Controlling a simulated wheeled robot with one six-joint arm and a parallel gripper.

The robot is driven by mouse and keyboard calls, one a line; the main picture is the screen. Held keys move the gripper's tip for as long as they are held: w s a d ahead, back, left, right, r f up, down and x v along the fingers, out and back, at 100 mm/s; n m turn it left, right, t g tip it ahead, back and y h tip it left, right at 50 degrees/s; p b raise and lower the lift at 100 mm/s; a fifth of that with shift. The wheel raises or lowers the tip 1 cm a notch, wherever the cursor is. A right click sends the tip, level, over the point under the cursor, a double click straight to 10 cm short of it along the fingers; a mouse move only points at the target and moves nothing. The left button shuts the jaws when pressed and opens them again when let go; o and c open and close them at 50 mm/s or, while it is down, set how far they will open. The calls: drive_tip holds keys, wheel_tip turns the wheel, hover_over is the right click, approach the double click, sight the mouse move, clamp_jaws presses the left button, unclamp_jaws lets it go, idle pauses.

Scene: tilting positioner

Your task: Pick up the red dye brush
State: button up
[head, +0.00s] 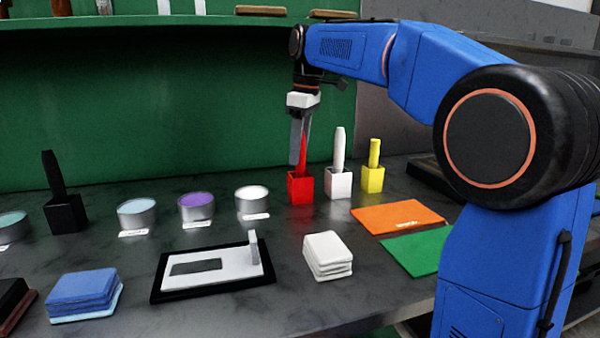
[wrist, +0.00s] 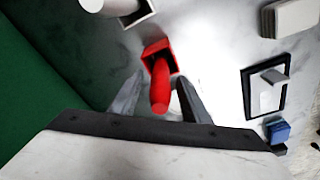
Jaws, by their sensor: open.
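The red dye brush (head: 303,152) stands upright in a square red holder (head: 300,189) near the back of the dark counter. In the wrist view its red handle (wrist: 160,92) rises from the holder and points toward my gripper. My gripper (head: 298,150) points down over the brush. In the wrist view the two fingers of my gripper (wrist: 158,95) are spread, one on each side of the handle, with gaps visible. In the head view a finger covers part of the handle, so contact cannot be told there.
A white brush (head: 339,150) in a white holder and a yellow brush (head: 374,153) stand close on the right. A metal tin (head: 252,203) is just left. A white stack (head: 327,256) and a framed tray (head: 160,285) lie in front. A green wall (head: 150,110) rises behind.

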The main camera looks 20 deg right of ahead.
drive_tip(key=shift+f, duration=0.65)
clamp_jaws()
